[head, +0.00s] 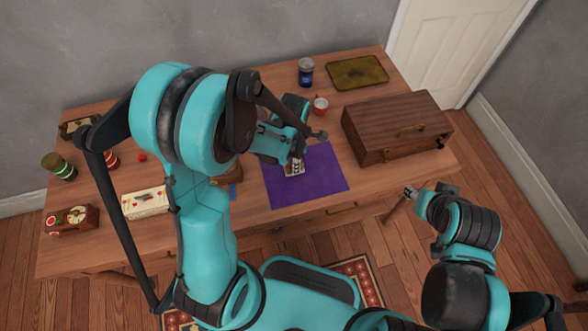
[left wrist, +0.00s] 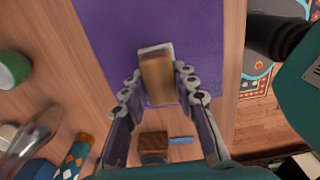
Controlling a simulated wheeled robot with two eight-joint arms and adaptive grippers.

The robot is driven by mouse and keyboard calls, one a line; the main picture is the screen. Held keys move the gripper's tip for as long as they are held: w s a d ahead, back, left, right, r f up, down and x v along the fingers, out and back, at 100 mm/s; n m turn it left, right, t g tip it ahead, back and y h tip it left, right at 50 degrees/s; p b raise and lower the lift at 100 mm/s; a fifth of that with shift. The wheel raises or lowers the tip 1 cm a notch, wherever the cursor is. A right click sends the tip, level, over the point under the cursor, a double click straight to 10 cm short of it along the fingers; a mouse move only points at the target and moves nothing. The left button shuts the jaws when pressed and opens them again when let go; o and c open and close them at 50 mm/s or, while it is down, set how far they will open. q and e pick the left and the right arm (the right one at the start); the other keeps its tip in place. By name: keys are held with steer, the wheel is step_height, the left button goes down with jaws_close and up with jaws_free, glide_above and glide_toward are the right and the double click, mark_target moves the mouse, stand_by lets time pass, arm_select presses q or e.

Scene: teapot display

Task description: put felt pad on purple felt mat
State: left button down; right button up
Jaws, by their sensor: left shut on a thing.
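The purple felt mat (head: 325,180) lies flat near the table's front edge, and it fills the upper middle of the left wrist view (left wrist: 130,25). My left gripper (head: 297,157) is over the mat. In the left wrist view the fingers (left wrist: 162,88) are shut on a small tan block with a pale far end (left wrist: 157,75), which I take as the felt pad. In the head view it shows as a pale piece with dark marks (head: 294,169) over the mat; whether it touches is unclear. My right gripper (head: 410,192) is off the table's right front; its jaw opening is unclear.
A wooden chest (head: 395,125) stands right of the mat. A white box (head: 146,201), a green tin (head: 59,166) and a small crate (head: 72,218) stand at left.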

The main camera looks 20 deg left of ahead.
arm_select(q)
steer(key=shift+f+b, duration=0.85)
steer(key=shift+f, duration=1.05)
steer(key=c, duration=1.6)
jaws_free()
steer(key=shift+f, duration=0.2)
steer(key=o, duration=0.4)
steer(key=shift+r, duration=0.1)
steer(key=shift+r, duration=0.1)
